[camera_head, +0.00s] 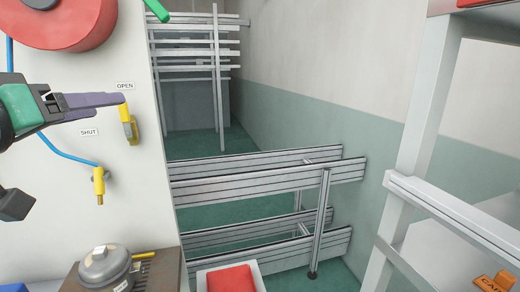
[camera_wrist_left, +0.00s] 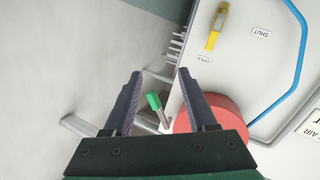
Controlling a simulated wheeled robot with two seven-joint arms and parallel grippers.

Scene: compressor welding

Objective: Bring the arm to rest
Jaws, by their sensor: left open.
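My left gripper (camera_head: 121,100) reaches in from the left in front of the white panel. Its dark fingers are apart in the left wrist view (camera_wrist_left: 160,76), with nothing between them. In the left wrist view the handle (camera_wrist_left: 216,28) lies beyond the right finger, clear of the gap. My right gripper is not in view.
A red reel (camera_head: 75,25) is on the panel at the top left. A yellow fitting (camera_head: 99,184) hangs on a blue hose. Metal rails (camera_head: 265,178) stand beyond the panel.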

